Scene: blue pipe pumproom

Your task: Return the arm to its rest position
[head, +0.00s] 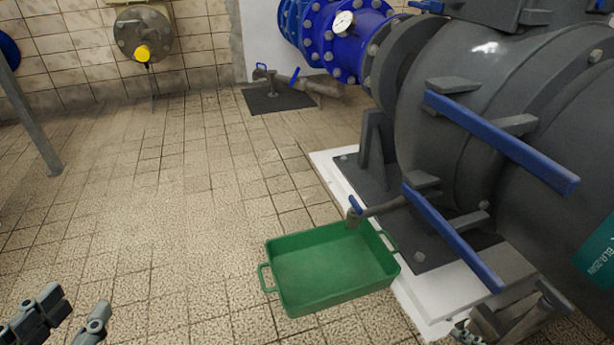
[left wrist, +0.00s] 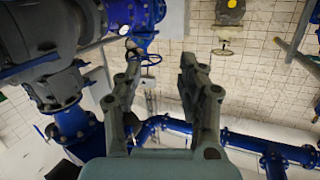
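My left gripper (head: 72,312) is at the lower left corner of the head view, with its two grey fingers apart above the tiled floor. In the left wrist view the same gripper (left wrist: 160,92) is open, with nothing between its fingers. The background behind it is wall and blue pipework, apart from the fingers. Most of my left arm is outside the head view.
A green tray (head: 332,270) stands on the floor beside a white plinth (head: 433,305), below a small drain valve (head: 354,212). A large grey pump (head: 450,110) with blue bars fills the right. A metal post (head: 32,125) stands at the left. Tiled floor between is clear.

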